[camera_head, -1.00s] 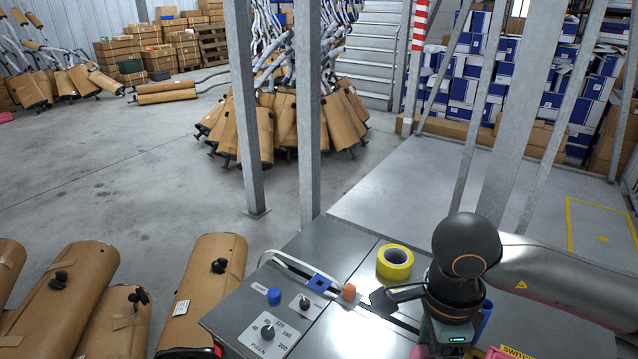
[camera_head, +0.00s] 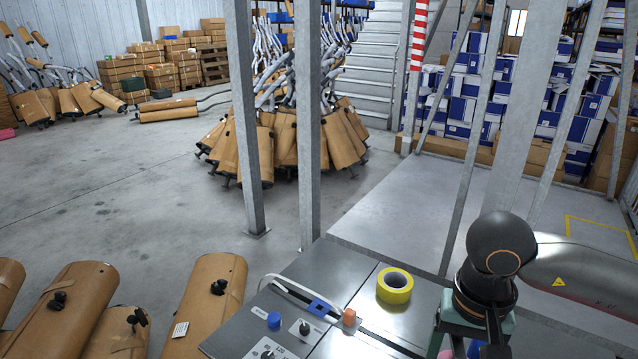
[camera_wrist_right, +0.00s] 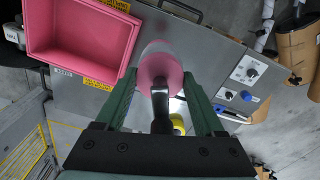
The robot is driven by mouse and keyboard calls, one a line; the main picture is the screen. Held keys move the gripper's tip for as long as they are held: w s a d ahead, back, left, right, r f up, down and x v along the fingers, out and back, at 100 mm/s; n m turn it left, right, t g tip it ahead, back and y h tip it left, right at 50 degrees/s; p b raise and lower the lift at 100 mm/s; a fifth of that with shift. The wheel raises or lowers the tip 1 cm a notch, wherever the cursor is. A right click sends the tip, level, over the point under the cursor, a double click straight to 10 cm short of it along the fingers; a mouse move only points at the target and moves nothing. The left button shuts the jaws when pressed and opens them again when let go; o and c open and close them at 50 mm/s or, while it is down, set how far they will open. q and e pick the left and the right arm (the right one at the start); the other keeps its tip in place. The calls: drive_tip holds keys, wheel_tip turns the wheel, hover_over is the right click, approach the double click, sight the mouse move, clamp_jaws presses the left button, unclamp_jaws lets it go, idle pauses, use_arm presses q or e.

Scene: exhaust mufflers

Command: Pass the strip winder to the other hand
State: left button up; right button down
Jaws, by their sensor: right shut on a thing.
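In the right wrist view a pink round head with a black handle, which I take to be the strip winder (camera_wrist_right: 160,70), stands between the green fingers of my right gripper (camera_wrist_right: 161,98). My right gripper is shut on it. In the head view my right gripper (camera_head: 484,328) is at the lower right, over the right side of the grey metal table, and its fingers and the winder are mostly hidden there. My left gripper is in neither view.
The grey table (camera_head: 350,268) carries a yellow tape roll (camera_head: 394,286), a white strip with a blue and an orange piece (camera_head: 318,308), and knobs (camera_head: 304,328). A pink tray (camera_wrist_right: 75,62) shows in the wrist view. Brown mufflers (camera_head: 203,305) lie left; steel posts (camera_head: 308,120) stand behind.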

drive_tip(key=n, duration=0.2)
drive_tip(key=d+r+n, duration=0.1)
drive_tip(key=shift+w+n, duration=0.1)
drive_tip(key=shift+n, duration=0.3)
drive_tip(key=shift+a, duration=0.1)
drive_tip(key=shift+r, duration=0.1)
